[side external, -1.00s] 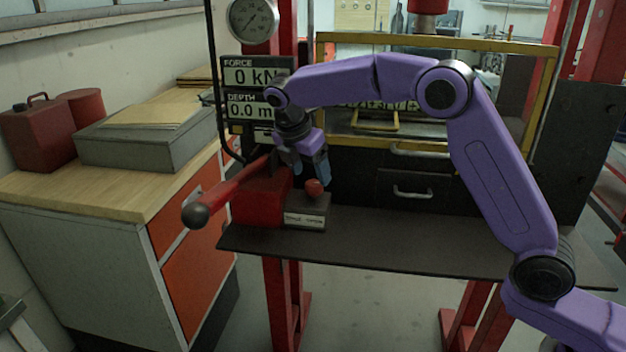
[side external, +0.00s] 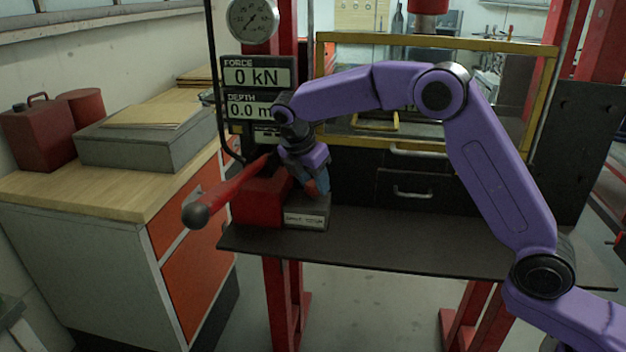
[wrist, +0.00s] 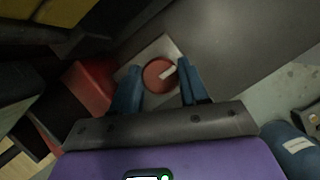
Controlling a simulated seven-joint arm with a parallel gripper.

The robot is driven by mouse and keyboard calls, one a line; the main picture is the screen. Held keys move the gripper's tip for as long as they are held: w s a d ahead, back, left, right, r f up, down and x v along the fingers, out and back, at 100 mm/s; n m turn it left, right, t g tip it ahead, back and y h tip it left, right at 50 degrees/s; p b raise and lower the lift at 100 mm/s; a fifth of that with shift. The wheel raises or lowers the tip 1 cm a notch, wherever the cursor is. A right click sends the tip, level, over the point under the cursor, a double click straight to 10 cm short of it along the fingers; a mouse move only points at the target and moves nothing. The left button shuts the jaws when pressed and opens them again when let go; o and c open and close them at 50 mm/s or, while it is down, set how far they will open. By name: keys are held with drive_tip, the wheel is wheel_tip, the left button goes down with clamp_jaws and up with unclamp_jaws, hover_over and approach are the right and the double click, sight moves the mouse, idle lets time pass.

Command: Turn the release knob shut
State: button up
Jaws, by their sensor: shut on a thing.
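The release knob (wrist: 157,76) is round and red, with a white pointer mark toward the upper right in the wrist view. It sits on a small grey box (side external: 306,218) with a white label on its front. My gripper (side external: 318,188) is tilted down over the box, with its blue fingers on either side of the knob and shut on it. In the side view the fingers hide most of the knob, and only a bit of red (side external: 311,188) shows. The wrist view also shows my gripper (wrist: 160,84) around the knob.
A red block (side external: 258,203) with a long red lever (side external: 230,192) ending in a dark ball stands just left of the grey box. Force and depth displays (side external: 257,76) are behind. The dark bench top (side external: 400,246) is clear to the right.

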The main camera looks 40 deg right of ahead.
drive_tip(key=m+g, duration=0.1)
drive_tip(key=m, duration=0.2)
drive_tip(key=m+g, duration=0.1)
drive_tip(key=m, duration=0.2)
drive_tip(key=shift+w+m, duration=0.15)
drive_tip(key=shift+m, duration=0.15)
drive_tip(key=m+g+y, duration=0.1)
drive_tip(key=m+g, duration=0.1)
drive_tip(key=m, duration=0.3)
drive_tip(key=shift+m, duration=0.3)
idle(0.4)
drive_tip(key=o, duration=1.1)
drive_tip(key=shift+c, duration=0.2)
drive_tip(key=shift+r, duration=0.1)
